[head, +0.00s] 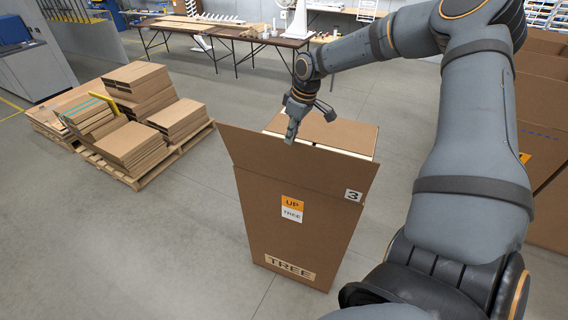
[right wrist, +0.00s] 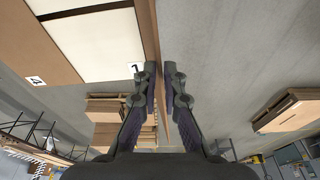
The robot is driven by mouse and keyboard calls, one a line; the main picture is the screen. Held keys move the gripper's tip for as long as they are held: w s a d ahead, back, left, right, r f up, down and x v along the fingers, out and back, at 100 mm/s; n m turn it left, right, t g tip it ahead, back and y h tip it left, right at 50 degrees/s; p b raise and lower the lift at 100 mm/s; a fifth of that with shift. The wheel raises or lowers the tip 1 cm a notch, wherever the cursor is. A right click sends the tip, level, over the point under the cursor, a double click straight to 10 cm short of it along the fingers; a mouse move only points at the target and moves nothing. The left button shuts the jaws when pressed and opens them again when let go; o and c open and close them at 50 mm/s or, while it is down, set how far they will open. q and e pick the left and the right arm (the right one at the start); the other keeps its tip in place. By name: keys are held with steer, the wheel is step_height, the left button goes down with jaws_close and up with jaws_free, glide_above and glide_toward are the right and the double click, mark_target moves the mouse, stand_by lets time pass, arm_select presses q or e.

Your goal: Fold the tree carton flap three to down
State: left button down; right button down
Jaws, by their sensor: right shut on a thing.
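The tall brown tree carton (head: 292,240) stands upright on the floor, with an orange UP label and TREE print on its front. Flap three (head: 300,165), marked 3 at its right end, stands raised along the near top edge, leaning outward. My right gripper (head: 291,138) is at this flap's upper edge, left of its middle. In the right wrist view the right gripper (right wrist: 160,70) is shut on the thin board (right wrist: 150,30), seen nearly edge-on. Labels 4 and 1 and a pale panel (right wrist: 95,42) show beside it. My left gripper is not in view.
A pallet (head: 150,175) with stacks of flat cardboard (head: 130,148) stands to the left. A long table (head: 220,32) crosses the back. More brown cartons (head: 540,130) stand at the right, behind my right arm. The floor left of the carton is clear.

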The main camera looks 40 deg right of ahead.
steer(key=shift+w+d+f, duration=0.2)
steer(key=shift+d+f, duration=0.05)
steer(key=shift+d, duration=0.45)
steer(key=w+d+b, duration=0.2)
steer(key=w+d, duration=0.1)
steer(key=d, duration=0.3)
steer(key=shift+w+d+r+b, duration=0.2)
steer(key=shift+w+d+b, duration=0.1)
steer(key=shift+d, duration=0.1)
